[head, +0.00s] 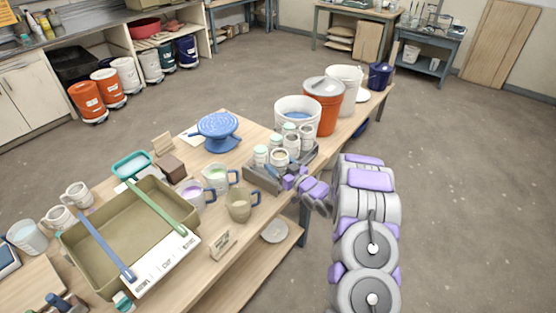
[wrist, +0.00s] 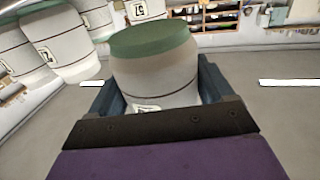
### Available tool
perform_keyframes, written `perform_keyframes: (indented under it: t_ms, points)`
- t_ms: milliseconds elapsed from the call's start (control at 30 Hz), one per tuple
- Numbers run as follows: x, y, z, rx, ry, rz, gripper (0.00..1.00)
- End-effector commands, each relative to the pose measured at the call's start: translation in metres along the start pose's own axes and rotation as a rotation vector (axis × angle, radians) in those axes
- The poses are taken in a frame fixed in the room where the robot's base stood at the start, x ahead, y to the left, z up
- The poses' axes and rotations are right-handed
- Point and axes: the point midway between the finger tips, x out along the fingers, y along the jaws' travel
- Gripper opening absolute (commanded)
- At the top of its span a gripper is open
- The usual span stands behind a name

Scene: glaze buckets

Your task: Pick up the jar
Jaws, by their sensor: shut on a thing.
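A pale jar (wrist: 155,75) with a dull green lid and a dark band stands between the two dark blue fingers of my gripper (wrist: 155,92) in the wrist view. My gripper is shut on this jar, and the jar looks slightly tilted in that view. In the head view my gripper (head: 283,175) reaches in from the right at the front of a grey tray (head: 311,161) that holds several jars. I cannot tell there whether the held jar is clear of the tray. The jar's lower part is hidden by my gripper in the wrist view.
Other jars (wrist: 60,45) are close at the left in the wrist view. A white bucket (head: 297,107) and an orange bucket (head: 325,97) stand behind the tray. Mugs (head: 240,203) and an olive basin (head: 75,240) are to the left. Open floor (head: 460,190) lies right.

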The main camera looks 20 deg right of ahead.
Motion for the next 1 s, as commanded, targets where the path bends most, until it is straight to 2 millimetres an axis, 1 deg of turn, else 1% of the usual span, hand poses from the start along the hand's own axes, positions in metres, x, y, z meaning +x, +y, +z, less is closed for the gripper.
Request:
perform_keyframes:
  t_ms: [67,500,800,1000]
  points:
    - [-0.007,-0.003,-0.004,-0.002,0.004,0.001,0.20]
    - [-0.044,-0.025,-0.006,0.001,0.003,0.002,0.20]
    - [-0.064,-0.035,-0.009,-0.002,0.002,0.002,0.20]
    - [-0.073,-0.041,-0.009,0.000,0.004,0.002,0.20]
